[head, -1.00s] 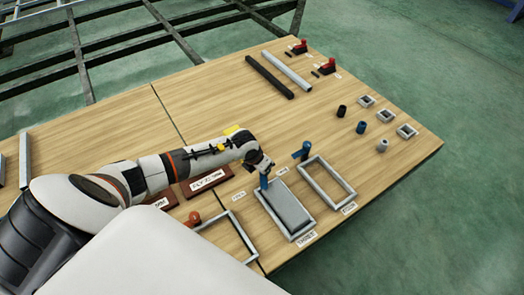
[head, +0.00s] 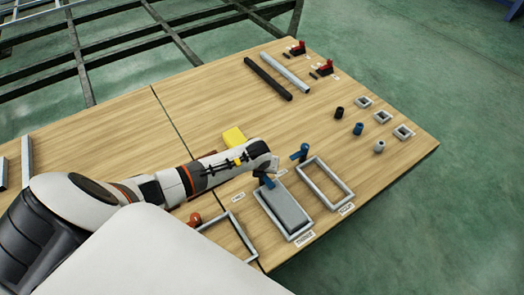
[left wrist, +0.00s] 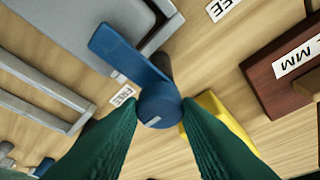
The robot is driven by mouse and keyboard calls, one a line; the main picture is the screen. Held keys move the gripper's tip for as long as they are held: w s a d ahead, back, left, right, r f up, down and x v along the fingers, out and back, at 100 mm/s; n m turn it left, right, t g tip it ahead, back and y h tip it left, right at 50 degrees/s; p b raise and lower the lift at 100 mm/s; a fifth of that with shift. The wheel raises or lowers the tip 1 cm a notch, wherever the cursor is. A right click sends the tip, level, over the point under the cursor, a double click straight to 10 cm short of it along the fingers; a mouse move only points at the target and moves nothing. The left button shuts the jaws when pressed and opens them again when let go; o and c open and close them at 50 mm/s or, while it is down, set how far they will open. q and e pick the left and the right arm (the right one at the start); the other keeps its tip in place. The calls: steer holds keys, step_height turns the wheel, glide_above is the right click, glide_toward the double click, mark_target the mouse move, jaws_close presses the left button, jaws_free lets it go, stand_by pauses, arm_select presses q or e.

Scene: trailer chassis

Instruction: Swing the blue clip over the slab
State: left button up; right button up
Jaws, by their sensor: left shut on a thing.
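The blue clip (head: 266,182) stands at the far end of the frame that holds the grey slab (head: 284,207). In the left wrist view, the clip (left wrist: 130,55) has a round head and a flat arm pointing up-left, its tip reaching over the frame's edge area. My left gripper (left wrist: 158,110) is shut on the clip's round head, a green finger on each side. In the head view, my left gripper's fingertips are mostly hidden behind the wrist. My right gripper is not in view.
A second, empty frame (head: 325,183) with another blue clip (head: 300,152) lies to the right. A third frame (head: 232,236) with an orange clip (head: 194,220) is to the left. A yellow block (head: 234,137) is behind my wrist.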

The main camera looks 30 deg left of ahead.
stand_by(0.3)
arm_select(q)
steer(key=o, duration=1)
steer(key=shift+c, duration=0.2)
steer(key=shift+s+r, duration=0.1)
steer(key=shift+r, duration=0.35)
steer(key=s, duration=0.1)
steer(key=s+d, duration=0.1)
steer(key=s, duration=0.1)
steer(key=s+d, duration=0.1)
steer(key=shift+s+p, duration=0.3)
steer(key=shift+s, duration=0.1)
steer(key=s+d+b, duration=0.2)
steer(key=s+d, duration=0.1)
steer(key=s, duration=0.3)
steer(key=shift+s, duration=0.2)
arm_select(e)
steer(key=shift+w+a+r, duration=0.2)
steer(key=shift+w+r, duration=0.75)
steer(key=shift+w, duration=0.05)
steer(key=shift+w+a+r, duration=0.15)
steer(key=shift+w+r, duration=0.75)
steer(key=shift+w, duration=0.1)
